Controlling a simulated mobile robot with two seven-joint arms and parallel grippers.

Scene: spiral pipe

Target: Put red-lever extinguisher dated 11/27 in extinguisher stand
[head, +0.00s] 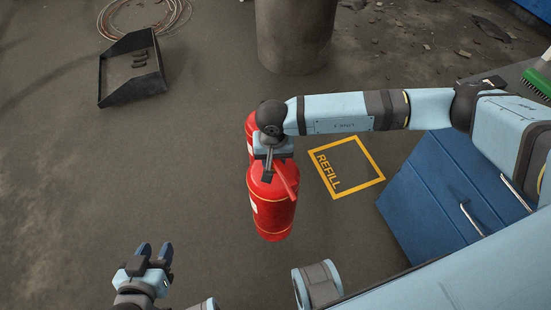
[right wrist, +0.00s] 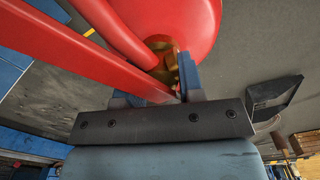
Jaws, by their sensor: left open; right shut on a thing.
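A red extinguisher (head: 271,215) with a red lever (head: 286,180) hangs upright below my right gripper (head: 268,165) in the head view. In the right wrist view, the blue fingers of my right gripper (right wrist: 158,85) are shut on it by its brass-coloured neck (right wrist: 163,55), close to the red lever (right wrist: 75,50). Its date cannot be read. A second red shape (head: 250,128), like another extinguisher, shows behind my right wrist and is mostly hidden. My left gripper (head: 153,255) is open and empty at the lower left. No extinguisher stand can be made out.
A yellow "REFILL" square (head: 374,181) is marked on the floor right of the extinguisher, beside a blue drawer cabinet (head: 420,200). A thick pillar (head: 296,35) stands behind. A black dustpan-like tray (head: 130,70) and coiled cable (head: 150,18) lie upper left. The left floor is clear.

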